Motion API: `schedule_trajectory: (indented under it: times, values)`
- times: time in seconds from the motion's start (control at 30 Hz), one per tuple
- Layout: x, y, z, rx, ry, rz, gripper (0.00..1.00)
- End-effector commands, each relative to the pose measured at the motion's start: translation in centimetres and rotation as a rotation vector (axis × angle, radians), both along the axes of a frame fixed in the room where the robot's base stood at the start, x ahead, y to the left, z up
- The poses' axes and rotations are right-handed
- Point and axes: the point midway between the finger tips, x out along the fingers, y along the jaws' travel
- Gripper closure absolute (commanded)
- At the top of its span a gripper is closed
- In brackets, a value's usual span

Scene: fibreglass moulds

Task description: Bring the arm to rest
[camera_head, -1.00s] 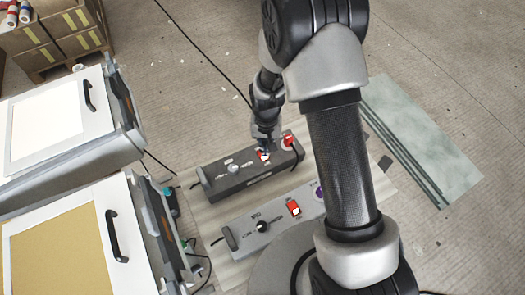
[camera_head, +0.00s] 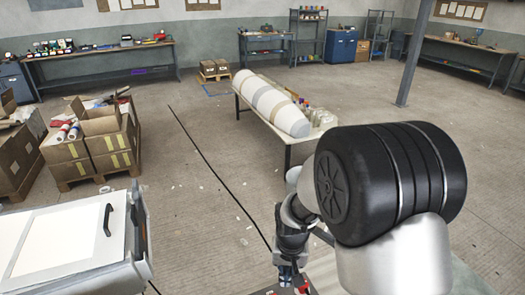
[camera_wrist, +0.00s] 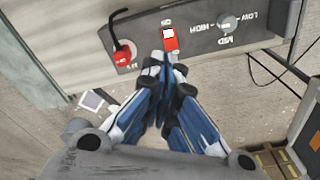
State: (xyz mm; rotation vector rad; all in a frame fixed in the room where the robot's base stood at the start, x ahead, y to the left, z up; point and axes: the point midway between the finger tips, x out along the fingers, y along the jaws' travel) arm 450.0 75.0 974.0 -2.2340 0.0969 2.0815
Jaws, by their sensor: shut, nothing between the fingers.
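My gripper (camera_wrist: 165,72) is shut and empty in the wrist view, its blue and black fingers together. The fingertips are at the lower edge of a red rocker switch (camera_wrist: 171,42) on a dark grey control box (camera_wrist: 195,38); I cannot tell whether they touch it. The box also carries a red knob or plug (camera_wrist: 123,55) with a black cable and a grey dial (camera_wrist: 228,22) marked LOW–HIGH. In the head view, my gripper (camera_head: 287,274) points down at the bottom edge, and the box is almost wholly cut off.
A white-topped cabinet (camera_head: 75,240) stands at lower left, with cardboard boxes (camera_head: 75,150) on pallets behind it. A table (camera_head: 290,138) bears a long white mould (camera_head: 268,102). A black cable (camera_head: 205,157) crosses the open floor. Workbenches line the walls; a post (camera_head: 412,60) stands at right.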

Motion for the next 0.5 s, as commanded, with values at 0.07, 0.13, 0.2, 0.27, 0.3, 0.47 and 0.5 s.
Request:
schedule_trajectory:
  times: [0.07,0.13,0.2,0.27,0.3,0.47,0.5]
  values:
    - [-0.5,-0.7,3.7,0.004,-0.035,0.006,1.0]
    - [-1.3,-1.4,6.4,0.005,-0.057,0.013,1.0]
    - [-2.3,-2.0,8.9,0.005,-0.079,0.019,1.0]
    - [-3.3,-2.6,10.9,0.006,-0.1,0.026,1.0]
    - [-4.0,-2.9,12.2,0.005,-0.111,0.029,1.0]
    - [-7.3,-4.3,16.7,0.001,-0.164,0.045,1.0]
    - [-8.2,-4.6,17.6,0.0,-0.177,0.049,1.0]
